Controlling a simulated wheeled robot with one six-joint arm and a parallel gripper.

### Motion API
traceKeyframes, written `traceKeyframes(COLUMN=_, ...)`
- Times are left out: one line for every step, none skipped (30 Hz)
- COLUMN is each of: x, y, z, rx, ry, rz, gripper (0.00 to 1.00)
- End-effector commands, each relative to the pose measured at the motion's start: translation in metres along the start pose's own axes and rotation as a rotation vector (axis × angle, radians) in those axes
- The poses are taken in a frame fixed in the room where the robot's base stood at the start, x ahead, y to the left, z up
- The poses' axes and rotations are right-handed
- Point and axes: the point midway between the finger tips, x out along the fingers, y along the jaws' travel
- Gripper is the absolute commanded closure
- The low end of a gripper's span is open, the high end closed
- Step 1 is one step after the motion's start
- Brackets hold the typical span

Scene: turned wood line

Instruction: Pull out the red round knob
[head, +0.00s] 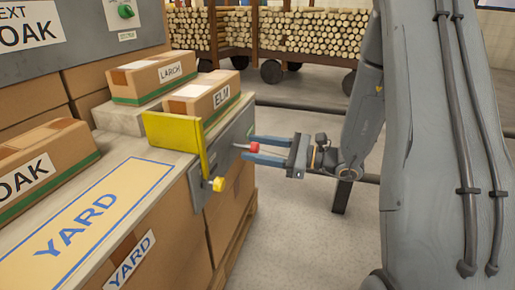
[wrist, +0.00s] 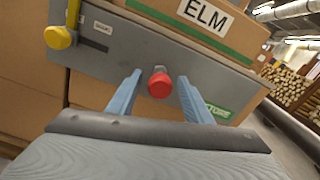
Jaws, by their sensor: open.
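The red round knob (wrist: 160,86) sits on a short stem on a grey panel (wrist: 115,62) in the wrist view. In the head view the red knob (head: 254,148) stands out from the side of the bench. My gripper (wrist: 157,92) is open, with one blue finger on each side of the knob. A gap shows between the knob and each finger in the wrist view. In the head view my gripper (head: 265,149) reaches in from the right, its fingertips close to the panel around the knob.
A yellow knob (head: 218,184) and a yellow plate (head: 175,132) are left of the red knob. An ELM box (head: 205,97) and a LARCH box (head: 150,76) stand on the bench above. Log carts (head: 300,40) stand behind.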

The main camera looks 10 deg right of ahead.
Motion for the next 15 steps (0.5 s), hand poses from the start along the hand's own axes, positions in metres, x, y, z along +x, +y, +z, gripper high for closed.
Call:
traceKeyframes(x=-0.001, y=0.000, z=0.000, rx=0.000, ry=0.000, rz=0.000, gripper=0.54)
traceKeyframes(x=-0.003, y=0.000, z=0.000, rx=0.000, ry=0.000, rz=-0.001, gripper=0.54)
traceKeyframes(x=-0.006, y=-0.001, z=0.001, rx=0.001, ry=0.001, rz=-0.002, gripper=0.54)
traceKeyframes(x=-0.010, y=-0.001, z=0.001, rx=0.001, ry=0.001, rz=-0.003, gripper=0.54)
traceKeyframes(x=-0.014, y=-0.001, z=0.001, rx=0.001, ry=0.001, rz=-0.003, gripper=0.54)
traceKeyframes(x=-0.020, y=-0.001, z=0.001, rx=0.002, ry=0.001, rz=-0.005, gripper=0.54)
traceKeyframes(x=-0.025, y=-0.001, z=0.001, rx=0.002, ry=0.002, rz=-0.005, gripper=0.54)
traceKeyframes(x=-0.031, y=-0.001, z=0.002, rx=0.001, ry=0.002, rz=-0.005, gripper=0.54)
traceKeyframes(x=-0.038, y=-0.002, z=0.002, rx=0.001, ry=0.002, rz=-0.007, gripper=0.54)
traceKeyframes(x=-0.043, y=-0.002, z=0.002, rx=0.002, ry=0.002, rz=-0.006, gripper=0.54)
traceKeyframes(x=-0.048, y=-0.002, z=0.001, rx=0.002, ry=0.002, rz=-0.006, gripper=0.54)
traceKeyframes(x=-0.055, y=-0.002, z=0.001, rx=0.002, ry=0.002, rz=-0.007, gripper=0.54)
traceKeyframes(x=-0.059, y=-0.001, z=0.001, rx=0.002, ry=0.002, rz=-0.006, gripper=0.54)
traceKeyframes(x=-0.063, y=-0.002, z=0.001, rx=0.001, ry=0.002, rz=-0.006, gripper=0.54)
traceKeyframes(x=-0.068, y=-0.002, z=0.001, rx=0.001, ry=0.002, rz=-0.006, gripper=0.54)
